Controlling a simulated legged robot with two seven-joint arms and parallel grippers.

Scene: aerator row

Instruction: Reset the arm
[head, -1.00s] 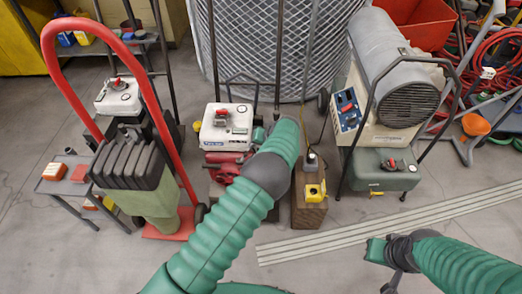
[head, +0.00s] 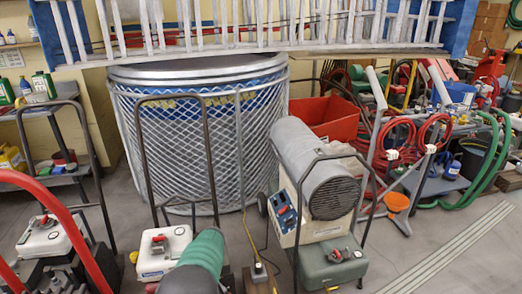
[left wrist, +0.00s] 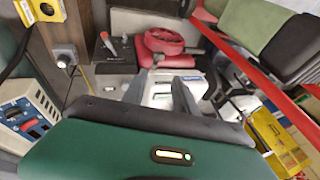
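Beyond the fingers are a white machine part (left wrist: 162,94) and a red round part (left wrist: 160,42). I cannot tell whether the fingers touch anything. My right arm and gripper are out of view.
A grey cylindrical heater (head: 322,175) stands right of the arm, with an orange bin (head: 330,117) behind it. A large mesh-sided tank (head: 190,140) fills the back. A red curved handle (head: 50,205) rises at left. Floor is clear at right, around pale strips (head: 450,250).

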